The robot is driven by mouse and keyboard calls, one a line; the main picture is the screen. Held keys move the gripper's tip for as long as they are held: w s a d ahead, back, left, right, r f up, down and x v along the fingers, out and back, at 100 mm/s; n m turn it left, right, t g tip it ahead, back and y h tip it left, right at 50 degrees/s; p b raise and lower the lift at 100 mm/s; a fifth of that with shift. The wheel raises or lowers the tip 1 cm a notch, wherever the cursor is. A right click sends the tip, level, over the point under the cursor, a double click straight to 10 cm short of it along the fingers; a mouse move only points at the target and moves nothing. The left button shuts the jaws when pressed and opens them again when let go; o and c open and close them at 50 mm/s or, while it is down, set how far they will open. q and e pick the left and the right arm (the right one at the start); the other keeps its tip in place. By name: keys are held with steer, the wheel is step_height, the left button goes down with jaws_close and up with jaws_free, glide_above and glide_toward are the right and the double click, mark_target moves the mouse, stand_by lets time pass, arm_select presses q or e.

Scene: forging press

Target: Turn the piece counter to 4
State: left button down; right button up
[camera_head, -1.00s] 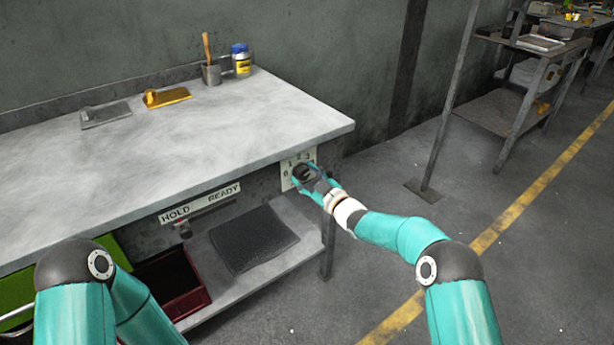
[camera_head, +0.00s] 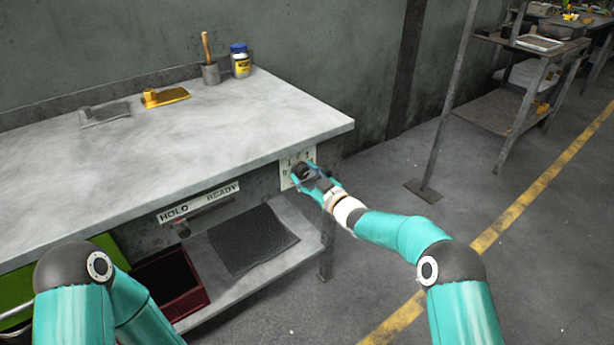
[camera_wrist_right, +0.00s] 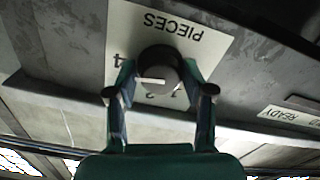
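The piece counter is a pale plate (camera_head: 310,154) with digits, on the front of the bench near its right end. In the right wrist view the plate (camera_wrist_right: 204,44) appears upside down, with "PIECES" and a 4 at its left edge. Its round dark knob (camera_wrist_right: 160,62) has a short white mark, whose exact setting I cannot tell. My right gripper (camera_head: 301,173) is at the knob; in the right wrist view its fingers (camera_wrist_right: 159,76) close on the knob from both sides. My left arm shows at the lower left, but its gripper is out of view.
A HOLD/READY label (camera_head: 200,202) with a lever sits left of the counter. The bench top (camera_head: 230,120) overhangs above. A lower shelf holds a black mat (camera_head: 252,240) and a red bin (camera_head: 172,282). Open floor lies to the right.

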steer(key=shift+o, duration=1.1)
steer(key=shift+w+a+r, duration=0.1)
steer(key=shift+a+r, duration=0.05)
steer(key=v, duration=1.2)
